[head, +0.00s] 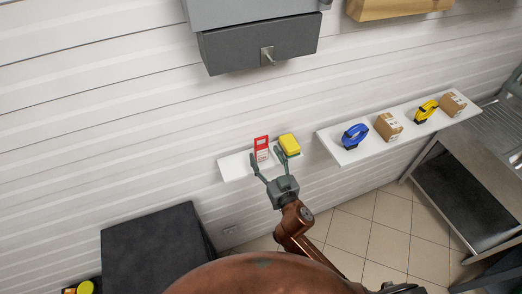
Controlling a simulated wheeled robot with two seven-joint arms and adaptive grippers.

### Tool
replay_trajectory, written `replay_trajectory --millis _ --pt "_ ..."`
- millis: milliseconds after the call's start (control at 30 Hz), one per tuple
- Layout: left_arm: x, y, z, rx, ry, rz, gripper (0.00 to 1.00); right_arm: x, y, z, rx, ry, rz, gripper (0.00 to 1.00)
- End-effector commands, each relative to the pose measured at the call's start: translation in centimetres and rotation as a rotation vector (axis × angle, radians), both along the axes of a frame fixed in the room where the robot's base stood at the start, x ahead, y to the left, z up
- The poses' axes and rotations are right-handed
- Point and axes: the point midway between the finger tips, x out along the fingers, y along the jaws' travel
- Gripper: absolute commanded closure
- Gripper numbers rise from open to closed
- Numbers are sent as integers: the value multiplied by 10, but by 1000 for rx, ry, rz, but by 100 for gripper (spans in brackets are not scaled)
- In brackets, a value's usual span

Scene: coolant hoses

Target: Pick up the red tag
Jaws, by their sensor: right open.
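The red tag (261,143) stands on a small white wall shelf (233,167); it is red with a white label area on its lower part. A yellow block (290,143) sits on the same shelf just right of the tag. My right gripper (270,160) is open at the shelf's front edge. One finger is near the tag's lower part and the other is in front of the yellow block. I cannot tell whether the fingers touch either thing. My left gripper is not in view.
A longer white shelf (365,150) to the right holds a blue tape dispenser (355,136), a yellow one (426,111) and two cardboard boxes (388,126). A grey cabinet (260,44) hangs above. A black box (155,250) stands lower left. A metal table (465,195) is at right.

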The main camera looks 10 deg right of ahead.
Motion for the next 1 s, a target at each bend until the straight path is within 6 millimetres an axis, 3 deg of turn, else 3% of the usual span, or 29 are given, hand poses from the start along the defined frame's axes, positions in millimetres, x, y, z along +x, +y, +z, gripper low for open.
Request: replay_trajectory --millis 200,500,1000 --pt "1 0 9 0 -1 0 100 29 9 1 -3 -1 0 42" --pt "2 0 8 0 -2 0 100 33 10 -1 -1 1 -1 42" --pt "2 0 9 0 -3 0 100 33 10 -1 -1 1 0 76"
